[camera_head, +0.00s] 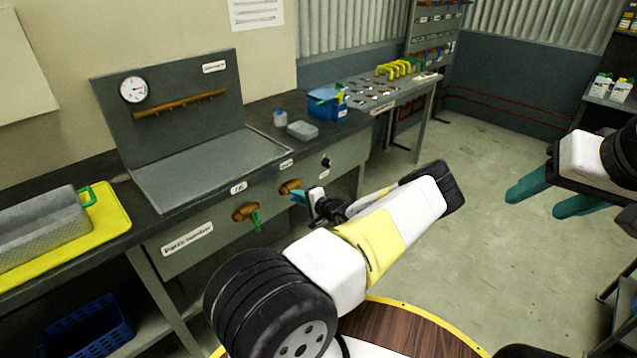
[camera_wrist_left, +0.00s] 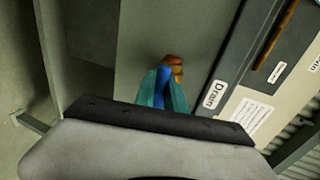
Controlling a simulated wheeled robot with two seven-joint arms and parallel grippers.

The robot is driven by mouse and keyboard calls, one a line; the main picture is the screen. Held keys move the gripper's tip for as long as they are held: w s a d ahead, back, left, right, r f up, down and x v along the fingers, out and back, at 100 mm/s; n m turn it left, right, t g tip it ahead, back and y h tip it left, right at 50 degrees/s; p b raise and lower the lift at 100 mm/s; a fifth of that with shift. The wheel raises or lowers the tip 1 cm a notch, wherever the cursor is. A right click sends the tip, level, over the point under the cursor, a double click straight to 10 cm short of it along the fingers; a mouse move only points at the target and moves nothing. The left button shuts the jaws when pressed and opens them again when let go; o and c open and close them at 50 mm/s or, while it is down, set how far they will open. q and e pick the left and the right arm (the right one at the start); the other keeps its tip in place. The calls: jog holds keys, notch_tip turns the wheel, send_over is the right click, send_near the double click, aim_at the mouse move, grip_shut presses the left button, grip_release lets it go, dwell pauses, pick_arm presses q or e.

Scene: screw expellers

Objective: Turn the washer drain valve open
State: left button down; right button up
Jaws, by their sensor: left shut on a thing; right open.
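The washer (camera_head: 215,165) is a grey basin with an upright back panel, set in the bench at left. Its drain valve (camera_head: 290,186) is a brass fitting on the front face, below a small label. In the left wrist view the brass body (camera_wrist_left: 173,62) shows beside a label reading "Drain". My left gripper (camera_head: 298,196) is at this valve. In the left wrist view its teal fingers are shut on the blue valve handle (camera_wrist_left: 163,88), which they partly hide. My right gripper (camera_head: 548,194) is open and empty over the floor at right, far from the washer.
A second brass valve with a green handle (camera_head: 255,217) is left of the drain valve. A blue bin (camera_head: 327,105) stands on the bench. The floor at right is mostly clear.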

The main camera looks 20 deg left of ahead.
pick_arm(q)
jog(key=shift+d+f, duration=0.1)
jog(key=c, duration=1.7)
grip_release()
jog(key=shift+v, duration=3.9)
